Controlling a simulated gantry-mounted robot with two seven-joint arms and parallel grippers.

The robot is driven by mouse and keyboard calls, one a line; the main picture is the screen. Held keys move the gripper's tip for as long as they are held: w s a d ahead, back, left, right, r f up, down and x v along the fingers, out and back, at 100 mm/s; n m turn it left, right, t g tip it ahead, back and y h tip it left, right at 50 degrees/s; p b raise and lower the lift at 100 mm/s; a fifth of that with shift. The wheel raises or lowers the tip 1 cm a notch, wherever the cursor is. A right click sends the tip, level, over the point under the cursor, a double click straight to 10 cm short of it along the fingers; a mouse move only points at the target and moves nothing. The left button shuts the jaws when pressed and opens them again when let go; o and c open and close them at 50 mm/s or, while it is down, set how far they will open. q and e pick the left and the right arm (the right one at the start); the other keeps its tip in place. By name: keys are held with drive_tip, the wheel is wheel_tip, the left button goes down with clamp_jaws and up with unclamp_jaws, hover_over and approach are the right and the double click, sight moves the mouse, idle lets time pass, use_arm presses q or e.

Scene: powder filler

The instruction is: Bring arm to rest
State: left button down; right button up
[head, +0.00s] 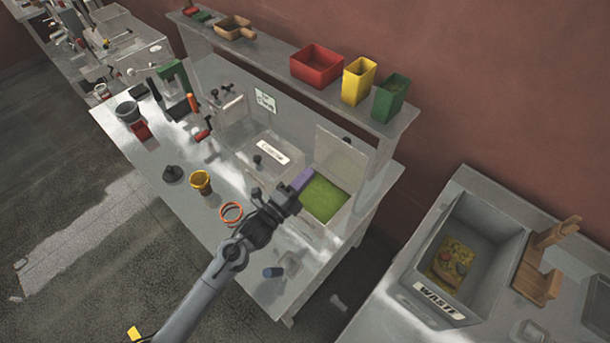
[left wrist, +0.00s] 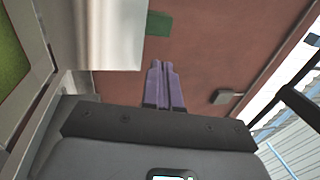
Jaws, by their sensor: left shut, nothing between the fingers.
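My left gripper (head: 302,178) reaches in over the workbench, with its purple fingers beside the bin of green powder (head: 322,200). In the left wrist view the two purple fingers (left wrist: 164,84) lie side by side, shut, with nothing visible between them. A bit of green (left wrist: 10,52) shows at that view's left edge. I do not see my right gripper in either view.
A shelf behind carries red (head: 317,66), yellow (head: 359,80) and green (head: 391,97) containers. A waste bin (head: 480,245) stands right.

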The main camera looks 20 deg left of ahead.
use_arm(q)
drive_tip(key=s+a+n+g+y+p, duration=0.2)
drive_tip(key=s+n+g, duration=0.5)
drive_tip(key=s, duration=0.8)
drive_tip(key=s+a+n+g+y+p, duration=0.3)
drive_tip(key=s+n+g+y+p, duration=0.2)
drive_tip(key=s+n, duration=0.8)
drive_tip(key=s+g+p, duration=0.1)
drive_tip(key=s+g, duration=0.2)
drive_tip(key=shift+s+r+g, duration=0.15)
drive_tip(key=shift+s+g, duration=0.05)
drive_tip(key=shift+g, duration=0.1)
